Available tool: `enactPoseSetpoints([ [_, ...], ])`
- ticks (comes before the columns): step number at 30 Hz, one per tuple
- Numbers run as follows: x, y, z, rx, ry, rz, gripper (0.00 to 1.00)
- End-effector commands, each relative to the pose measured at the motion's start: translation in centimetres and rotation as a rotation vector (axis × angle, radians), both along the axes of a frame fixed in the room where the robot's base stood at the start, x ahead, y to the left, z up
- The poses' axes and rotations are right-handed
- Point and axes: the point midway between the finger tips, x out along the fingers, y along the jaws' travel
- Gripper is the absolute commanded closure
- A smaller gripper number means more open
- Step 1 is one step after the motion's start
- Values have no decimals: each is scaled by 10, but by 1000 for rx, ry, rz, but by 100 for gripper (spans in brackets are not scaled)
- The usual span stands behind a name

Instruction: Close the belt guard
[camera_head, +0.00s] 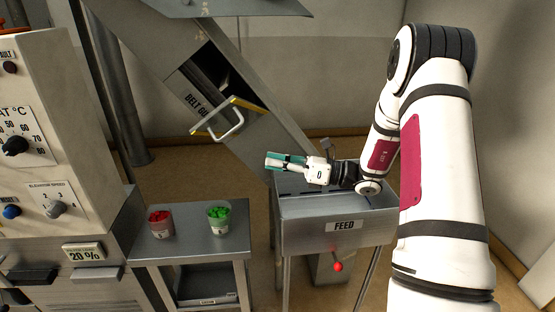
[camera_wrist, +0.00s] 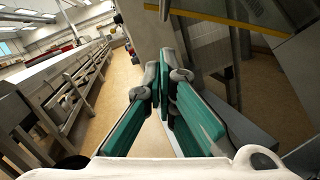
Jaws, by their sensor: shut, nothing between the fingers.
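The belt guard (camera_head: 237,103) is a panel with a yellow edge and a pale bar handle (camera_head: 232,127) on the sloping grey conveyor housing. It stands out from the housing, with a dark opening (camera_head: 212,72) behind it, so it is open. The lettering "BELT GU" shows beside it, partly covered. My gripper (camera_head: 267,161) is shut and empty, to the lower right of the handle and apart from it. In the wrist view its teal-padded fingers (camera_wrist: 165,75) come together at the tips. A yellow-edged strip (camera_wrist: 235,14) crosses the top right there, possibly the guard.
The grey FEED hopper (camera_head: 343,241) stands below my gripper, with a red-knobbed lever (camera_head: 338,266) under it. A small table (camera_head: 190,247) holds cups of red (camera_head: 160,223) and green (camera_head: 218,219) pieces. A control cabinet (camera_head: 60,110) stands at left.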

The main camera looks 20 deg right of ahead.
Motion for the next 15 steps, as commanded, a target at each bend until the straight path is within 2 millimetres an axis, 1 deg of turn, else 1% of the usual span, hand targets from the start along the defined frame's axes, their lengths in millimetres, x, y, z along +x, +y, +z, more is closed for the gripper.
enactPoseSetpoints([
  [1, 5, 11, 3, -1, 0, 5, 100],
  [9, 34, 54, 8, -2, 0, 5, 100],
  [10, 37, 58, 8, -2, 0, 5, 100],
  [12, 43, 61, 18, -3, -3, 2, 100],
  [15, 50, 66, 28, -3, -3, 2, 100],
])
